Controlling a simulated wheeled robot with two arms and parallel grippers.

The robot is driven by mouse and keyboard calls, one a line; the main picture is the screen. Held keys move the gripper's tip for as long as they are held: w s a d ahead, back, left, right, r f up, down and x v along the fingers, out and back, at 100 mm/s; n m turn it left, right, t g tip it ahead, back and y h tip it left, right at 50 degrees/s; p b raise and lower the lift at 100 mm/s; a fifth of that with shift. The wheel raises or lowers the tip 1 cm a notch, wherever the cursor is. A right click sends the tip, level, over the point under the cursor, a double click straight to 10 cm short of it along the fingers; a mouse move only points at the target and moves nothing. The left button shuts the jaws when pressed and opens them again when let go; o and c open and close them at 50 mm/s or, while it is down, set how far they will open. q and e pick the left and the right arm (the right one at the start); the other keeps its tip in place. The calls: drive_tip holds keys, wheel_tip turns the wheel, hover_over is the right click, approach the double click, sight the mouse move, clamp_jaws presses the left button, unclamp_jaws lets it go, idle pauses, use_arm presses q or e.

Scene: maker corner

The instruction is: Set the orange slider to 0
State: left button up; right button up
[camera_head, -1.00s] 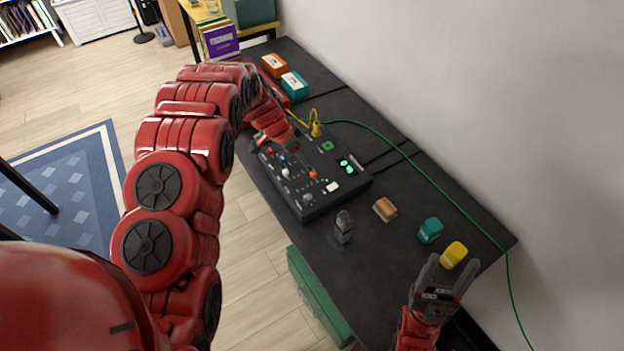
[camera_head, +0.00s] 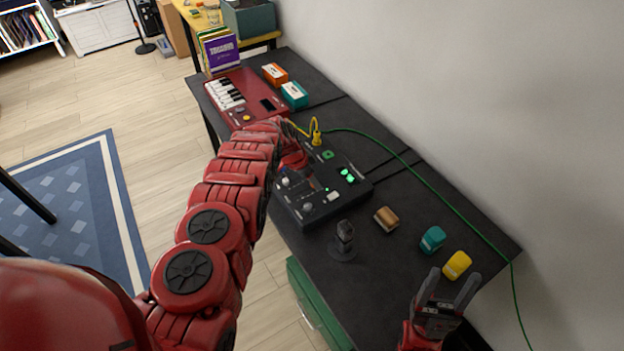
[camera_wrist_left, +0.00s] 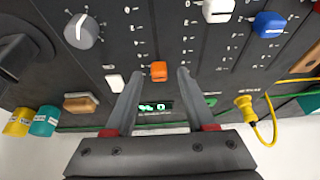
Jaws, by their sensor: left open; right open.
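The orange slider (camera_wrist_left: 158,71) is a small orange cap on the black control panel (camera_head: 297,215). In the left wrist view it sits between the tips of my left gripper (camera_wrist_left: 160,74), which is open with one finger on each side. I cannot tell whether either finger touches it. A lit green display (camera_wrist_left: 155,106) shows between the fingers. The scale digits near the slider are too small to read surely. In the head view my left arm hides the orange slider. My right gripper (camera_head: 453,276) is open and empty near the yellow block, at the lower right.
White (camera_wrist_left: 218,10) and blue (camera_wrist_left: 270,25) slider caps and a grey knob (camera_wrist_left: 81,31) are nearby. A small dark stand (camera_head: 344,240), brown (camera_head: 386,219), teal (camera_head: 432,240) and yellow (camera_head: 457,265) blocks are on the table.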

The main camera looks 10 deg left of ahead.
use_arm(q)
drive_tip(key=shift+d+f, duration=0.1)
drive_tip(key=shift+f, duration=0.05)
clamp_jaws()
idle(1.4)
